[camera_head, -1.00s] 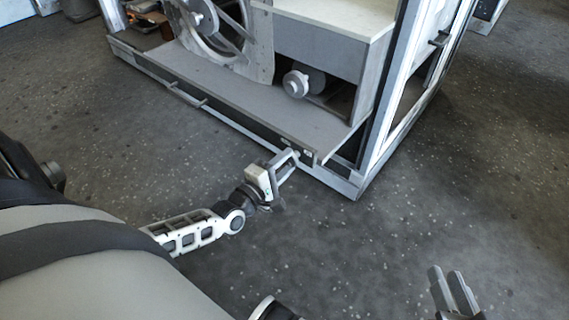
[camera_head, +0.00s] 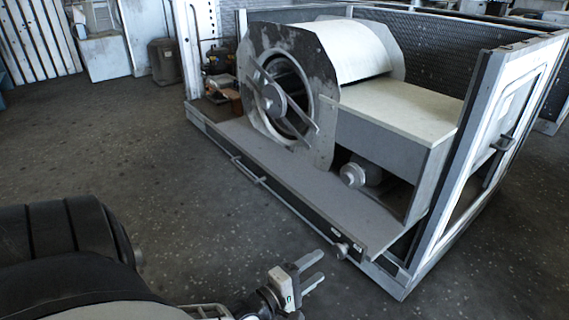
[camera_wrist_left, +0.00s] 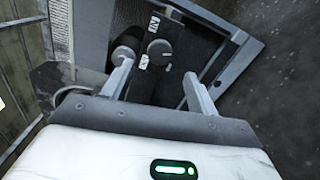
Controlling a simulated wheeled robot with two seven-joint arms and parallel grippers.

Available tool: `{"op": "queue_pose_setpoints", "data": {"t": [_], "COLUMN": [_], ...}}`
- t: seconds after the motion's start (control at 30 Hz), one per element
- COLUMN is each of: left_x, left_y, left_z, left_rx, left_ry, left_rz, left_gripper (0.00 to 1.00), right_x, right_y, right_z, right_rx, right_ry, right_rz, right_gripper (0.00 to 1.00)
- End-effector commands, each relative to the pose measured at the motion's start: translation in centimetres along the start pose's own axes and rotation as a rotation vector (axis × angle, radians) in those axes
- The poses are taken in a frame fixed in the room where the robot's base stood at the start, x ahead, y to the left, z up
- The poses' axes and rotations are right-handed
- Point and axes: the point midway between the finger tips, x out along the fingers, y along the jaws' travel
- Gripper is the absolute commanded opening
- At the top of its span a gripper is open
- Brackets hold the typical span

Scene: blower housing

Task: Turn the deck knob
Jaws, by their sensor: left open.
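The deck knob (camera_head: 341,250) is a small round grey knob on the front edge of the blower housing's deck (camera_head: 290,190), near its right end. In the left wrist view the knob (camera_wrist_left: 159,48) shows as a round disc with small white labels beside it. My left gripper (camera_head: 320,267) is open and empty just in front of the deck edge, its fingers pointing toward the knob. In the left wrist view the knob appears between the two fingertips (camera_wrist_left: 158,66), slightly beyond them. I see no contact. My right gripper is out of view.
The blower drum (camera_head: 285,90) and a grey box (camera_head: 390,125) stand on the deck. A round shaft end (camera_head: 353,175) sticks out below the box. A handle bar (camera_head: 248,172) runs along the deck's front edge. A frame panel (camera_head: 485,155) bounds the right. The floor in front is clear.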

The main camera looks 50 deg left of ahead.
Motion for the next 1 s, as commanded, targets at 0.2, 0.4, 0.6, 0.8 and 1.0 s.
{"op": "queue_pose_setpoints", "data": {"t": [0.2, 0.4, 0.6, 0.8, 1.0], "left_x": [-5.4, -8.5, -9.7, -9.7, -9.7], "left_y": [0.1, 0.1, 0.0, 0.0, 0.0], "left_z": [0.0, 0.0, 0.0, 0.0, 0.0], "left_rx": [0.002, 0.001, 0.002, 0.001, 0.001], "left_ry": [0.0, 0.0, -0.001, -0.001, -0.001], "left_rz": [-0.006, -0.002, 0.0, 0.0, 0.0], "left_gripper": [0.59, 0.59, 0.59, 0.59, 0.59], "right_x": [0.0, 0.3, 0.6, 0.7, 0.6], "right_y": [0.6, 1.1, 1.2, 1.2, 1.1], "right_z": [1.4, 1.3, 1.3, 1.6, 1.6], "right_rx": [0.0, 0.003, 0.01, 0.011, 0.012], "right_ry": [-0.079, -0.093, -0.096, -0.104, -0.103], "right_rz": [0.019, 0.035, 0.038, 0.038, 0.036], "right_gripper": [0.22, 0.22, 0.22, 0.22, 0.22]}}
